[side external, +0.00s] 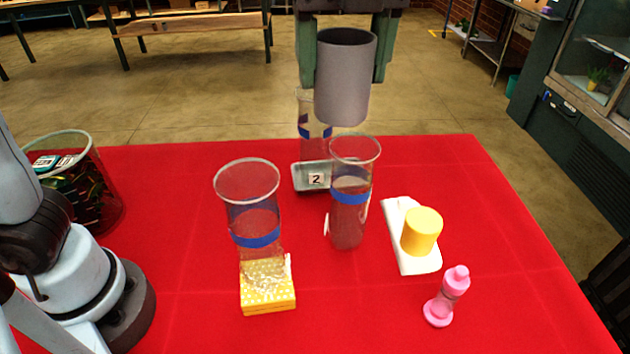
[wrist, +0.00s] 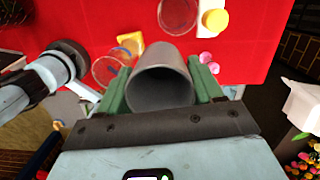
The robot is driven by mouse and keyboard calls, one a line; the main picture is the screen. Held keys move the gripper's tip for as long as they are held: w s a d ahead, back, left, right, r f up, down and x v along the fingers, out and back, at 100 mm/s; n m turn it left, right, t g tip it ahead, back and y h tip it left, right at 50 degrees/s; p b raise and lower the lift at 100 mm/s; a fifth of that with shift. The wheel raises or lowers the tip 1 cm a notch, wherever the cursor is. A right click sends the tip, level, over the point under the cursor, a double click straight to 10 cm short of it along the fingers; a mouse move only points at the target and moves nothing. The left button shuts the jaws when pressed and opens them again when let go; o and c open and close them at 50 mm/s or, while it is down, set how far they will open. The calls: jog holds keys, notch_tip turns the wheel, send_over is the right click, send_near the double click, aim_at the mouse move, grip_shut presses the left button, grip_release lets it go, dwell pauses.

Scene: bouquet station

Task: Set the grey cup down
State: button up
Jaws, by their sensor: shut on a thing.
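The grey cup (side external: 343,80) is in my gripper (side external: 345,62), whose green fingers close on its two sides. In the side external view it hangs well above the back part of the red table, higher than the glass vases. It is slightly tilted, with its open rim toward the camera. In the wrist view the grey cup (wrist: 160,85) sits between the two fingers of my gripper (wrist: 158,92), and its inside looks empty.
Clear vases with blue bands stand at the left (side external: 248,205), the middle (side external: 350,205) and behind on a tray marked 2 (side external: 312,177). A yellow patterned block (side external: 267,287), yellow cylinder (side external: 421,232) on a white board (side external: 408,255), pink bottle (side external: 446,297) and bin (side external: 75,180) stand around.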

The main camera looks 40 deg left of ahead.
jog(key=w+a+n+g, duration=0.1)
jog(key=w+a+n, duration=0.1)
jog(key=a+n, duration=0.65)
jog(key=w+a+n, duration=0.2)
jog(key=a+n, duration=0.1)
jog(key=a, duration=1)
notch_tip(320, 180, down, 18)
jog(key=shift+w+a+f, duration=0.4)
jog(key=shift+a+f, duration=1.45)
jog(key=shift+a, duration=0.05)
jog(key=shift+w+a+f, duration=0.4)
jog(key=shift+a+f, duration=1.4)
jog(key=shift+a, duration=0.1)
jog(key=shift+w+a+f, duration=0.4)
jog(key=shift+a+f, duration=1.45)
jog(key=shift+a, duration=0.05)
jog(key=shift+f, duration=0.1)
jog(key=o, duration=1.1)
jog(key=shift+o, duration=0.2)
